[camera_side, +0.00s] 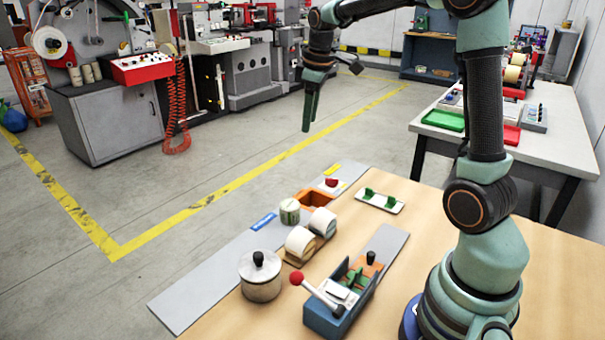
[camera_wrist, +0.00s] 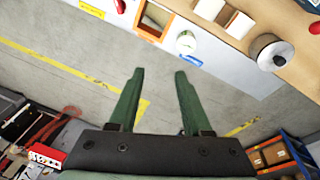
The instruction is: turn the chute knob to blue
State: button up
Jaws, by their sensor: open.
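A small red knob (camera_side: 331,183) sits on a pale plate at the far end of the grey strip, beside a yellow label (camera_side: 332,169). The knob also shows at the top edge of the wrist view (camera_wrist: 120,5), partly cut off; its pointing direction is too small to tell. A blue label (camera_side: 263,221) lies farther along the strip, beside an upright white-and-green roll (camera_side: 290,211). I cannot tell for certain that the red knob is the chute knob. My gripper (camera_side: 307,127) is open and empty, high above and beyond the bench; its spread fingers show in the wrist view (camera_wrist: 160,72).
An orange open box (camera_side: 317,197) and white rolls (camera_side: 300,242) stand near the knob. A lidded silver pot (camera_side: 260,278) and a blue device with a red-ended lever (camera_side: 337,312) are nearer. A plate with green pegs (camera_side: 379,200) lies to the right.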

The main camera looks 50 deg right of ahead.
jog(key=w+d+f+n+g, duration=0.1)
jog(key=w+d+f, duration=0.1)
jog(key=d+f, duration=0.55)
jog(key=n+g, duration=0.1)
jog(key=n, duration=0.1)
send_over(334, 179)
notch_tip(334, 179, down, 5)
jog(key=shift+y, duration=0.4)
notch_tip(334, 179, down, 12)
jog(key=shift+d+r, duration=0.1)
jog(key=shift+d, duration=0.05)
grip_shut()
